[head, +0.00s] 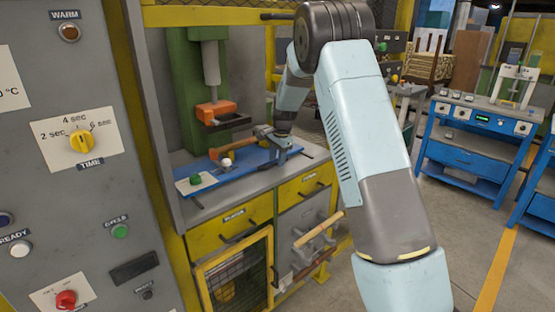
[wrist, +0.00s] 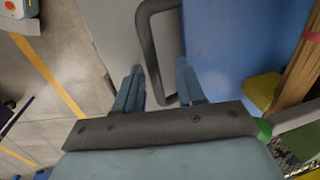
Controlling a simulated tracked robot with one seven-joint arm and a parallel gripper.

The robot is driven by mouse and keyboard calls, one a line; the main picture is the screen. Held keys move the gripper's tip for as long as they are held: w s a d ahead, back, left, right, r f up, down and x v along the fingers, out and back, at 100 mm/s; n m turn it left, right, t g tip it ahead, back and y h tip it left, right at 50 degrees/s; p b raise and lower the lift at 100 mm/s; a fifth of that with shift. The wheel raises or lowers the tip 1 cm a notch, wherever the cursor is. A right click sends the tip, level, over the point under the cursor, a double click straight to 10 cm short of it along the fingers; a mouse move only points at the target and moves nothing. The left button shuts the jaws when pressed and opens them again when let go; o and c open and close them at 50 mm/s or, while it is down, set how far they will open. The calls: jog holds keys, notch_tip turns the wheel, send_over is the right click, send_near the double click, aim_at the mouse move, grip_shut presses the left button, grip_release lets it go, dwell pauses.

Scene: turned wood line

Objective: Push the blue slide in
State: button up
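The blue slide (head: 240,172) lies flat on the grey bench under the press at the left; it also fills the upper right of the wrist view (wrist: 228,45). A dark U-shaped handle (wrist: 147,45) sits at the slide's edge. My gripper (head: 281,155) is low over the slide's right end. In the wrist view my gripper (wrist: 160,72) is open, with one finger on each side of the handle's long bar. Gaps show between the fingers and the bar. Whether they touch it lower down is hidden.
An orange press head (head: 216,112) hangs above the slide. A white knob (head: 226,162) and a green knob (head: 195,177) stand near its left part. A grey control panel (head: 60,180) stands at the left. Yellow drawers (head: 232,223) are below.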

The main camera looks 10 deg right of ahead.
jog(key=shift+d, duration=0.1)
notch_tip(320, 180, up, 13)
jog(key=s+d, duration=0.1)
jog(key=s, duration=0.1)
jog(key=shift+d+r, duration=0.15)
dwell(0.4)
jog(key=shift+s, duration=0.1)
jog(key=s+d+r+n+t, duration=0.1)
jog(key=s+r+n, duration=0.1)
jog(key=s+r, duration=0.35)
jog(key=s+d+r+n, duration=0.1)
jog(key=s+d+r, duration=0.15)
jog(key=s, duration=0.65)
jog(key=s+r+n+t, duration=0.1)
jog(key=s+r+n, duration=0.1)
jog(key=s+r, duration=0.45)
jog(key=s+d+f+n+t, duration=0.1)
jog(key=s+f+n, duration=0.1)
jog(key=s, duration=1.1)
jog(key=s+d+f+n+h, duration=0.1)
jog(key=s+f+n, duration=0.2)
jog(key=s, duration=1)
jog(key=shift+d+n+t, duration=0.15)
jog(key=shift+n+t, duration=0.25)
jog(key=shift+n, duration=0.4)
